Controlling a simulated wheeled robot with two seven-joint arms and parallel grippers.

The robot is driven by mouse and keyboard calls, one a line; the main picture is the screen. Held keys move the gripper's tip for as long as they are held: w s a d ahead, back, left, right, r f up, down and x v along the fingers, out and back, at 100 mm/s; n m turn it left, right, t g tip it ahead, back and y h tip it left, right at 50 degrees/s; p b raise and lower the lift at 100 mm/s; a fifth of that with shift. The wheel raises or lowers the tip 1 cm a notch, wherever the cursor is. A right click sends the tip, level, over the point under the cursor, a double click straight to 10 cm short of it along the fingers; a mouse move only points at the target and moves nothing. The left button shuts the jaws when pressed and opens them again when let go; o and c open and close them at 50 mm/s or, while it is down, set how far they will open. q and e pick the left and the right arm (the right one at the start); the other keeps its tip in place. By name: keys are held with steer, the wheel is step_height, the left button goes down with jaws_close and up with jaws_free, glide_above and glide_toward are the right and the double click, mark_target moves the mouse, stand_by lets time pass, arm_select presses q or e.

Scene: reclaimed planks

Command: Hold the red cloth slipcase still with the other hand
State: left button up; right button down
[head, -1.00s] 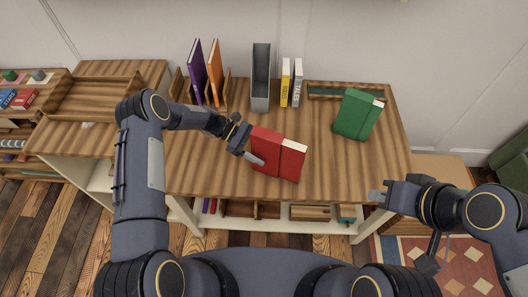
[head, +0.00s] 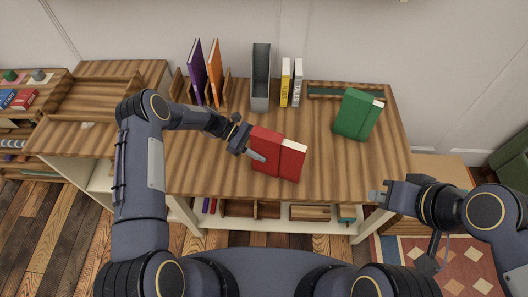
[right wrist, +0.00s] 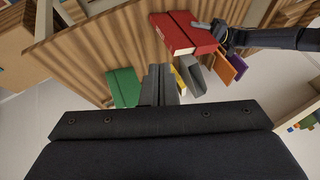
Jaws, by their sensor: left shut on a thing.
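The red cloth slipcase (head: 265,154) stands near the middle of the wooden table top, with a red volume (head: 290,163) with a pale upper edge at its right side. I cannot tell whether that volume sits partly inside it. My left gripper (head: 254,154) is shut on the slipcase's left side. The right wrist view also shows the slipcase (right wrist: 180,35) with the left gripper on it. My right gripper (head: 378,196) is empty by the table's front right corner, its fingers close together in the right wrist view (right wrist: 159,85).
A green book or case (head: 357,115) stands at the right of the table (head: 220,170). Purple (head: 197,72) and orange (head: 215,72) books, a grey open holder (head: 261,78), and yellow (head: 285,84) and white (head: 297,84) books line the back. The table's front right is clear.

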mark_target(292, 156)
stand_by(0.4)
